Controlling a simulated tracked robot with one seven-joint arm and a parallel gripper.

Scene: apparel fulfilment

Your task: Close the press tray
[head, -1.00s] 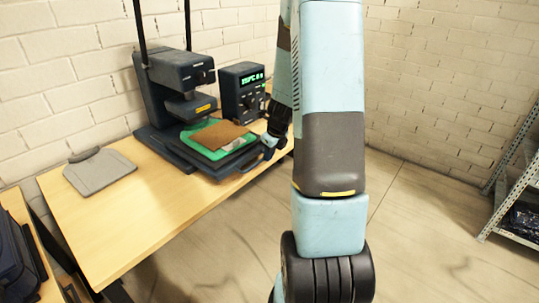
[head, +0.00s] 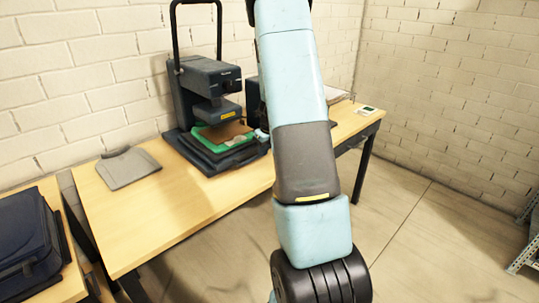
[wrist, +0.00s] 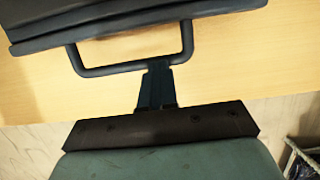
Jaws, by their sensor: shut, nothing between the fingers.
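The heat press (head: 207,80) stands on the wooden table against the wall. Its dark tray (head: 212,164) sits low under the press head, its front part sticking out. A green pad (head: 207,142) with a brown sheet (head: 232,131) lies on the tray, partly beneath the head. In the wrist view, the tray's dark edge (wrist: 130,25) and its U-shaped handle (wrist: 110,70) show. My gripper (wrist: 157,68) is shut and empty, its tips at the handle's front bar; I cannot tell whether they touch. In the head view my arm hides most of the gripper and handle.
A grey folded garment (head: 128,167) lies on the table (head: 150,220) left of the press. A small pale device (head: 367,110) is at the far right table end. The table front is clear.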

